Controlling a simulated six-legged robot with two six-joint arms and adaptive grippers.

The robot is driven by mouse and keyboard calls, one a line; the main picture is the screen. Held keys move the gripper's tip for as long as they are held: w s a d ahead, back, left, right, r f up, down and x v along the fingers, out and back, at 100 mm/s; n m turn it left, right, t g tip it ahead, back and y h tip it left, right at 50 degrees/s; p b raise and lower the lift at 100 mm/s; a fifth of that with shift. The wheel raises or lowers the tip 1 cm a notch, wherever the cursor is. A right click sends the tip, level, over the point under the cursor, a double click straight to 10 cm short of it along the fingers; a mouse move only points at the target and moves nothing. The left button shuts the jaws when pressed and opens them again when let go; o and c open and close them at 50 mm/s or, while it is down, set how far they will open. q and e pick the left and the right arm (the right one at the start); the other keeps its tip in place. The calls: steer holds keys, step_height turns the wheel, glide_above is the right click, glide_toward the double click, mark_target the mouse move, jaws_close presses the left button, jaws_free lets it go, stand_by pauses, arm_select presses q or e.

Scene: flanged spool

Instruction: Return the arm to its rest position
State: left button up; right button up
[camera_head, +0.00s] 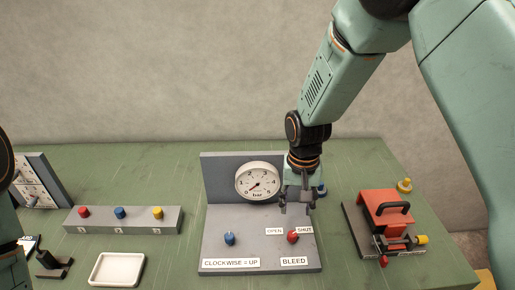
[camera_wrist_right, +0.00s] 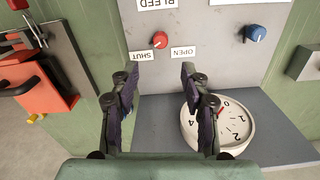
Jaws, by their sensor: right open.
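My right gripper (camera_head: 297,208) hangs fingers-down from the right arm, above the grey panel (camera_head: 262,252) and in front of the right part of its upright back plate. Its two fingers are apart with nothing between them, as the right wrist view (camera_wrist_right: 159,72) also shows. The red knob (camera_head: 293,236) lies just below the fingertips in the head view, with a visible gap. In the right wrist view the red knob (camera_wrist_right: 160,40) shows beyond the open fingers. My left gripper is not in view; only a dark piece of my left arm shows at the left edge.
A round gauge (camera_head: 258,181) stands left of the gripper. A blue knob (camera_head: 229,238) sits on the panel. A red box with a black handle (camera_head: 391,212) stands right. A button strip (camera_head: 122,221) and white tray (camera_head: 117,269) lie left. Space above the table is free.

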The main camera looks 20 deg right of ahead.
steer(key=shift+n, duration=0.8)
steer(key=s+f, duration=1.1)
steer(key=s, duration=0.1)
steer(key=shift+s+a+f, duration=0.2)
steer(key=shift+s+f, duration=0.15)
steer(key=shift+f, duration=0.05)
steer(key=s+f+n, duration=0.2)
steer(key=s+f, duration=0.1)
steer(key=s, duration=1.5)
step_height(320, 180, down, 20)
steer(key=w+b, duration=0.1)
steer(key=b, duration=1.8)
steer(key=shift+r, duration=0.2)
steer(key=shift+w, duration=0.1)
